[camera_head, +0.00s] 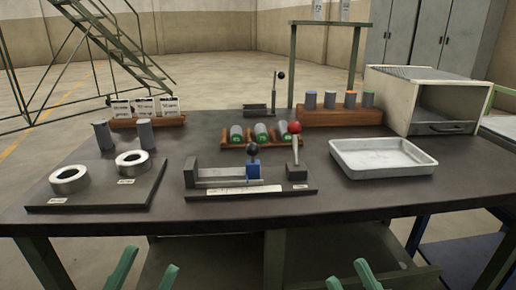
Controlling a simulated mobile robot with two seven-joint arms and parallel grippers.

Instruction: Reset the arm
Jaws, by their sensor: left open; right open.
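My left gripper (144,272) shows at the bottom edge, left of the middle. Its two green fingers are spread apart with nothing between them. My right gripper (350,280) shows at the bottom edge, right of the middle. Its green fingers are also apart and empty. Both grippers are in front of the dark table (240,219), near its front edge and touching nothing that I can see. The rest of both arms is out of the picture.
The table holds a board with two metal rings (70,185), a blue-jawed fixture (215,182), a red-knobbed lever (295,145), a rack of green-marked cylinders (237,145), a white tray (385,170), a wooden block with colored-top cylinders (340,118) and an open furnace (398,98).

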